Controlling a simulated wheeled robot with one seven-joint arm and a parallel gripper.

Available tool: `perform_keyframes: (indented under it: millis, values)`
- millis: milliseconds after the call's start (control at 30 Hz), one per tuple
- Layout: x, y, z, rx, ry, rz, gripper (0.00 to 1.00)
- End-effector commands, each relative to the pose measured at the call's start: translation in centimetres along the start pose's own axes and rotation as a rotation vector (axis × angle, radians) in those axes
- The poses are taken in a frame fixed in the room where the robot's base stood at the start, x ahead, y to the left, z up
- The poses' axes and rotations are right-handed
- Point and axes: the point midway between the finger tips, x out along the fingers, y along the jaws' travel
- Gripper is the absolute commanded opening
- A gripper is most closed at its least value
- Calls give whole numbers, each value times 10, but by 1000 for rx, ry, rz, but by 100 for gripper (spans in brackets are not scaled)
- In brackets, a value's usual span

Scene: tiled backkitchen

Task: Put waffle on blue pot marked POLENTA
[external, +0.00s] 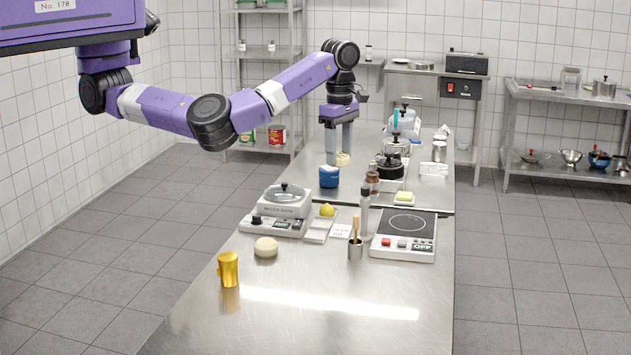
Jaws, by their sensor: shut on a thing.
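My gripper (339,156) points down over the far half of the steel table, its two grey fingers around a small pale tan, round thing (343,160) that looks like the waffle. Whether it touches the table is hard to tell. A small blue container (329,178) with a white patch stands just in front of the gripper, towards the camera, and may be the blue pot. Its marking is too small to read.
Right of the gripper stand a black pot (390,167), brown bottles (372,182) and a yellow block on a dish (404,198). Nearer are a scale (285,205), a hot plate (405,235), a bun (266,247) and a yellow cup (228,269). The table's front is clear.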

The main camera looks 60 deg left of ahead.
Motion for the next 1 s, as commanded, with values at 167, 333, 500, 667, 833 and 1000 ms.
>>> perform_keyframes:
  millis: [167, 333, 500, 667, 833, 1000]
  values:
    - [-13, 82, -37, -45, 0, 0, 10]
    - [-24, 148, -78, -53, 0, 0, 10]
    - [-34, 208, -126, -40, 1, 0, 10]
    - [-43, 257, -178, -6, 1, 0, 10]
    - [-48, 296, -229, 56, 2, -1, 10]
    - [-49, 319, -266, 136, 1, -1, 10]
